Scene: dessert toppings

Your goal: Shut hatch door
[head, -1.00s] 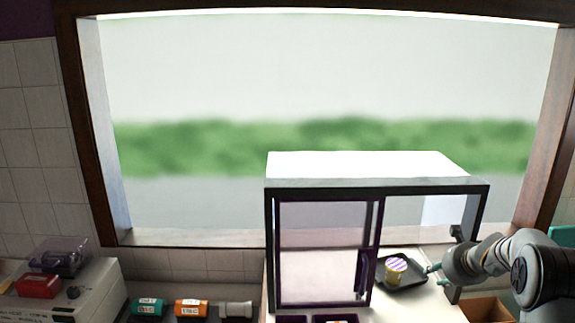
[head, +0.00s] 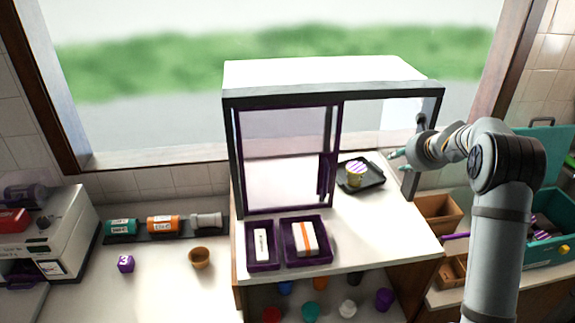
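The hatch (head: 233,97) is a dark-framed box with a white top on the counter by the window. Its sliding door (head: 284,158), a clear pane in a purple frame, covers the left part of the front. The right part of the front is open. The door's purple handle (head: 326,177) stands at the door's right edge. Inside the open part, a cup with a striped lid (head: 356,174) stands on a black tray (head: 376,183). My gripper (head: 397,160) is to the right of the tray, near the right post, apart from the handle. It appears empty; its fingers are too small to judge.
Purple trays (head: 290,262) with boxes lie in front of the door. Wooden boxes (head: 438,213) and a teal case (head: 548,252) are at the right. A shelf below holds several coloured items.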

